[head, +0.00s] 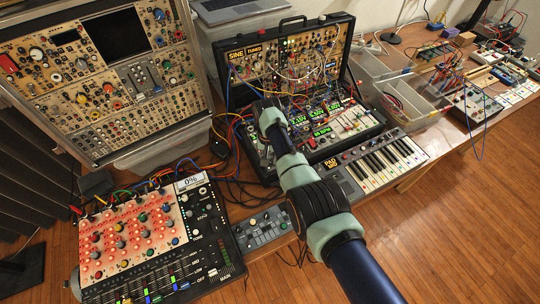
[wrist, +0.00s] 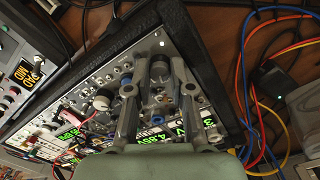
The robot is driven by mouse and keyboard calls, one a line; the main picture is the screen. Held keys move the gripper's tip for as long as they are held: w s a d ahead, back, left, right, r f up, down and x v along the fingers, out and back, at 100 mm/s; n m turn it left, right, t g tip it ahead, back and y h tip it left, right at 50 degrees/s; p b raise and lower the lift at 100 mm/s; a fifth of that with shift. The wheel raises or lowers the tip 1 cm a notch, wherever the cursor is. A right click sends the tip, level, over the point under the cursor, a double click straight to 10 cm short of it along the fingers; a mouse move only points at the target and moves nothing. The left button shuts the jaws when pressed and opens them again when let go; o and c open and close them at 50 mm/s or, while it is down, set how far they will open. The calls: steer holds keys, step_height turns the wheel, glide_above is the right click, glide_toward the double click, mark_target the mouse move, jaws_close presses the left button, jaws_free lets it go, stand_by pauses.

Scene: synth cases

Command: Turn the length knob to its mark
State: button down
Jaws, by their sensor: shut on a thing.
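In the wrist view, the two fingers of my gripper (wrist: 167,68) reach down onto the grey module panel (wrist: 112,68) near its edge. The fingertips are close together, shut on a small knob that they mostly hide. I cannot read its label or see its mark, so I cannot tell by sight that it is the length knob. In the head view, my arm reaches over the open black synth case (head: 233,98), with the wrist at its lower left part. The fingertips and the held knob are hidden there behind the wrist.
Red and blue cables (wrist: 247,75) hang beside the case. A keyboard (head: 378,163), a mixer (head: 160,240) and a small grey box (head: 263,228) stand nearby. Clear bins (head: 405,95) stand right of the case.

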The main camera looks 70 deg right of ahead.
steer(key=shift+n+p, duration=0.35)
steer(key=shift+n, duration=1.35)
steer(key=c, duration=1)
jaws_free()
steer(key=shift+r, duration=0.1)
steer(key=r, duration=1.2)
steer(key=shift+w+a, duration=0.15)
steer(key=shift+w, duration=0.05)
steer(key=shift+f, duration=0.1)
